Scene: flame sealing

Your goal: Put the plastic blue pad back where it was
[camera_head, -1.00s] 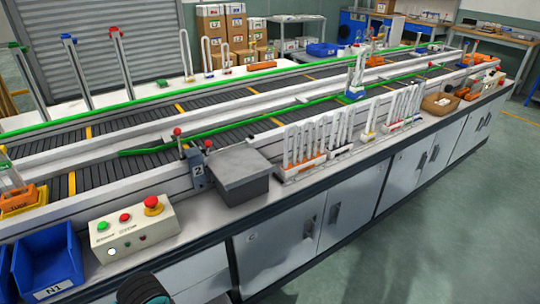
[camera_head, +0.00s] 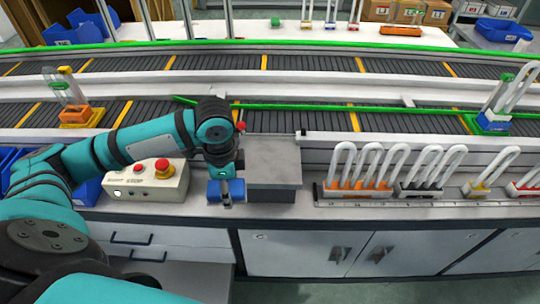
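A blue plastic base (camera_head: 492,124) sits at the right of the conveyor, on its near side, with a clear looped tube standing in it. My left arm comes in from the left. Its gripper (camera_head: 226,200) points down beside the left side of a grey box (camera_head: 273,163), above the front counter edge. A small blue part shows at the gripper; I cannot tell whether it is a held pad or part of the gripper. The fingers are small and seen from above, so their opening is unclear. My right gripper is not in view.
A button box (camera_head: 148,183) and blue bins (camera_head: 86,190) stand left of the gripper. A rack (camera_head: 400,200) of looped tubes stands to the right. An orange base (camera_head: 76,117) with a tube sits on the conveyor's left. The conveyor's middle is mostly clear.

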